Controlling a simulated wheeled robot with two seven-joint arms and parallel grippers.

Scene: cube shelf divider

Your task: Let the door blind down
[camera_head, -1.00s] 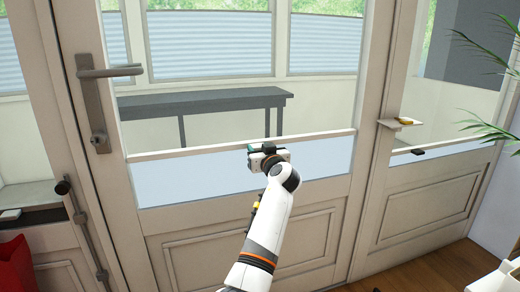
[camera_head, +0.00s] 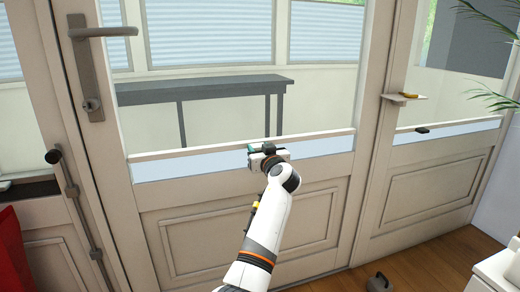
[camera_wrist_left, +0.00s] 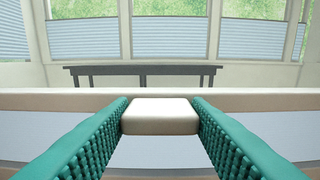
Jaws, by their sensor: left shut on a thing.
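The door blind (camera_head: 160,171) is a narrow pale-blue strip low in the door's glass, with a cream rail (camera_head: 325,137) along its top edge. My left gripper (camera_head: 262,148) is at the middle of this rail. In the left wrist view, its two teal ribbed fingers are shut on a cream block-shaped handle (camera_wrist_left: 160,117) that sits at the rail. The fingers touch the handle on both sides. The glass above the rail is uncovered. In the head view the handle is mostly hidden by the gripper. My right gripper is not in view.
The door has a grey lever handle (camera_head: 103,32) at the left. A dark table (camera_head: 200,88) stands behind the glass. A red object (camera_head: 12,255) is at bottom left.

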